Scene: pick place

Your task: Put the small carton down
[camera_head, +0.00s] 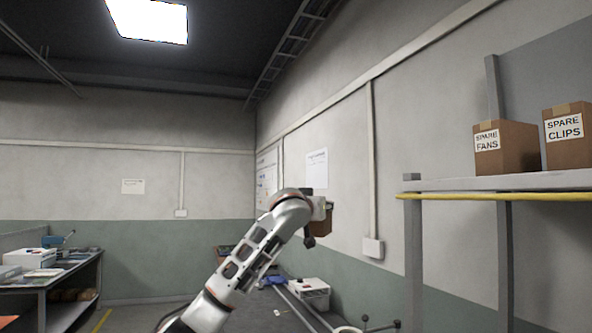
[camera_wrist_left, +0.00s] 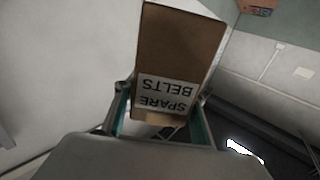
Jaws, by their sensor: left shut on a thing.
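The small carton (camera_wrist_left: 180,45) is a brown box with a white label reading "SPARE BELTS", upside down in the left wrist view. My left gripper (camera_wrist_left: 161,112) is shut on it, with one finger at each side of its labelled end. In the head view, my left arm reaches up from the bottom, and the carton (camera_head: 321,225) shows as a small brown patch at my left gripper (camera_head: 318,208), partly hidden by it. The carton is held in the air, with the grey wall behind it. My right gripper is in neither view.
At right, a raised shelf (camera_head: 440,184) with a yellow front edge bears a "SPARE FANS" carton (camera_head: 505,147) and a "SPARE CLIPS" carton (camera_head: 570,137). Bare shelf shows left of them. A white bin (camera_head: 310,292) stands low beyond my arm. A cluttered bench (camera_head: 45,279) is at far left.

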